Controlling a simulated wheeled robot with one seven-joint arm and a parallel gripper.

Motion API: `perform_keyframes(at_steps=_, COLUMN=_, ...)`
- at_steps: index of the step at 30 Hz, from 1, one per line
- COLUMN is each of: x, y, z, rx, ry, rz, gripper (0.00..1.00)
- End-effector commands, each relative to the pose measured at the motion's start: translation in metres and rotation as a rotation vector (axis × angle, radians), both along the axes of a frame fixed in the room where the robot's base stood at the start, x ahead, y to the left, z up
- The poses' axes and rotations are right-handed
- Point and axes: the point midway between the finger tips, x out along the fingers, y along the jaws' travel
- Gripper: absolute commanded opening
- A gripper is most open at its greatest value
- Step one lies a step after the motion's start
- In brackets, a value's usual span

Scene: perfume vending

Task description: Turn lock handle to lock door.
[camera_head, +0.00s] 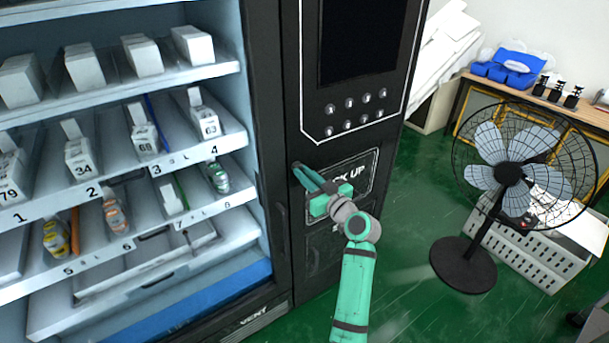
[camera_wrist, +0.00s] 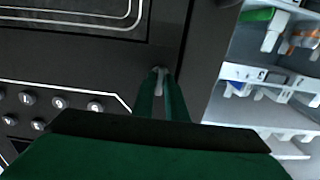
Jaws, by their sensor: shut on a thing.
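The black vending machine door (camera_head: 292,150) stands at the left of the head view, with its edge beside the keypad panel. My green gripper (camera_head: 303,172) reaches the left part of the panel, just left of the "PICK UP" label. In the wrist view my gripper (camera_wrist: 160,78) has its two fingers close together around a small grey piece, the lock handle (camera_wrist: 159,72), near the door's edge. Most of the handle is hidden between the fingers, so its angle cannot be told.
Shelves (camera_head: 120,98) of boxes and bottles fill the machine at left. A black fan (camera_head: 510,175) stands on the green floor at right, near a white crate (camera_head: 530,245) and a wooden table (camera_head: 590,115). Floor between machine and fan is clear.

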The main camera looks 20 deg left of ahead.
Motion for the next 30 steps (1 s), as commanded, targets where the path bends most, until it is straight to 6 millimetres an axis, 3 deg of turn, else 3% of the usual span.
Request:
perform_keyframes(at_steps=16, x=-0.0005, y=0.0014, z=-0.0033, rx=-0.016, ry=-0.013, rz=0.003, gripper=0.0)
perform_keyframes(at_steps=17, x=-0.0005, y=0.0015, z=-0.0032, rx=-0.016, ry=-0.013, rz=0.003, gripper=0.2)
perform_keyframes(at_steps=18, x=-0.0006, y=0.0016, z=-0.003, rx=-0.016, ry=-0.013, rz=0.003, gripper=0.29)
perform_keyframes(at_steps=30, x=-0.0037, y=-0.0012, z=-0.0017, rx=-0.014, ry=-0.015, rz=0.003, gripper=0.31)
